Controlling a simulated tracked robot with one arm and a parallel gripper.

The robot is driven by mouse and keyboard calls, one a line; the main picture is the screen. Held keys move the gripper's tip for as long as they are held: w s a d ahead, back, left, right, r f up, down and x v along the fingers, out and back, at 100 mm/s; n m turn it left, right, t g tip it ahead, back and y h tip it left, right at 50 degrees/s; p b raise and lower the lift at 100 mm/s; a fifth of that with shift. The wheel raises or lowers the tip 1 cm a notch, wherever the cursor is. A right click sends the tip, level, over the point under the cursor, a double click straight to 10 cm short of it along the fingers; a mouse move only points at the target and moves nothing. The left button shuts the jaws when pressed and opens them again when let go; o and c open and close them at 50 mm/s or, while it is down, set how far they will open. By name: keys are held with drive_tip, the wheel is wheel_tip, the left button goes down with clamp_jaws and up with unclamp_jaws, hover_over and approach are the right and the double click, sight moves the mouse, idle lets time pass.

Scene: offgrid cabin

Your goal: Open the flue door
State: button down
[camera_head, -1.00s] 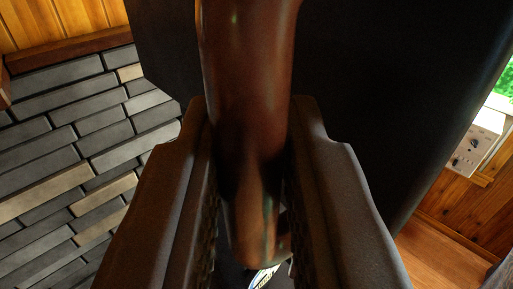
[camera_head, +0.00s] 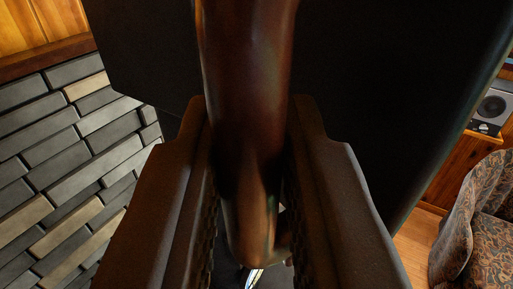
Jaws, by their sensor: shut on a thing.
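A reddish-brown, rounded handle (camera_head: 247,70) runs down the middle of the view, between the jaws. My gripper (camera_head: 247,215) is shut on this handle, with one dark finger on each side of it. Behind the handle is a large, flat black panel (camera_head: 390,90), which looks like the flue door; its left and right edges show. The handle's upper end is cut off by the top of the view, and where it joins the panel is hidden.
A wall of grey and tan bricks (camera_head: 70,170) stands at the left, under wood panelling (camera_head: 45,22). At the right are a patterned armchair (camera_head: 485,235), a grey speaker-like box (camera_head: 490,108) and some wooden floor (camera_head: 412,240).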

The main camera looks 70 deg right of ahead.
idle(0.4)
drive_tip(key=c, duration=1.5)
unclamp_jaws()
drive_tip(key=shift+c, duration=0.2)
drive_tip(key=shift+o, duration=0.5)
drive_tip(key=shift+w+d, duration=0.1)
drive_tip(key=shift+d, duration=0.05)
drive_tip(key=shift+a, duration=0.25)
